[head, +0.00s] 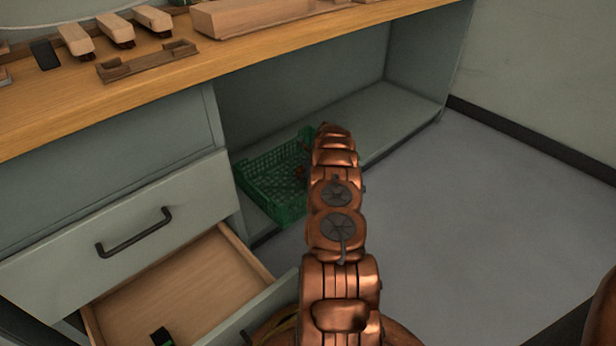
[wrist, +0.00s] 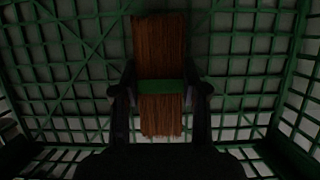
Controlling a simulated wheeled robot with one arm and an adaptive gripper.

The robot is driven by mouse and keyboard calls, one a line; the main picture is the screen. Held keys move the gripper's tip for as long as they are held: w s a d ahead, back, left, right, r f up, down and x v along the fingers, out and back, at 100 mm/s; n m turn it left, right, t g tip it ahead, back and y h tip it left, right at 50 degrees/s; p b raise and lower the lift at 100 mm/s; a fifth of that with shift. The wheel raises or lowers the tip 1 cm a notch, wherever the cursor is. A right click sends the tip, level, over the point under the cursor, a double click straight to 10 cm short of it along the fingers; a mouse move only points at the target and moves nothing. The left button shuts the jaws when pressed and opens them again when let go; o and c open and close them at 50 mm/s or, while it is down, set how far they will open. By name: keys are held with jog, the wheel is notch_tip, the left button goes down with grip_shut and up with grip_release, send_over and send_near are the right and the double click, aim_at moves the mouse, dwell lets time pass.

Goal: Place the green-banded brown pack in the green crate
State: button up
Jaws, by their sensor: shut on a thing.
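The green crate (head: 262,176) is a lattice-walled box on the lower shelf of the cabinet. Its mesh floor and walls fill the wrist view (wrist: 60,70). The brown pack (wrist: 158,45) is a bundle of brown bristles with a green band around its middle. My gripper (wrist: 160,88) is shut on the pack at the band, one dark finger on each side. The pack is over the crate's floor, inside its walls; I cannot tell whether it touches the floor. In the head view my arm hides the right part of the crate and most of the gripper.
An open drawer (head: 190,285) left of the crate holds a small dark thing with a green mark (head: 162,337). The worktop (head: 120,95) above carries brushes (head: 115,30), a wooden holder (head: 147,61) and a wooden tray (head: 255,15). The shelf (head: 385,115) right of the crate is bare.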

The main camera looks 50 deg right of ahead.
jog(key=shift+f, duration=0.15)
jog(key=o, duration=1.2)
jog(key=p+v, duration=0.4)
jog(key=v, duration=0.7)
jog(key=shift+w+r, duration=0.1)
jog(key=shift+r, duration=0.15)
jog(key=shift+s+a+r, duration=0.1)
jog(key=shift+s+r, duration=0.15)
jog(key=shift+r, duration=0.15)
jog(key=shift+s, duration=0.1)
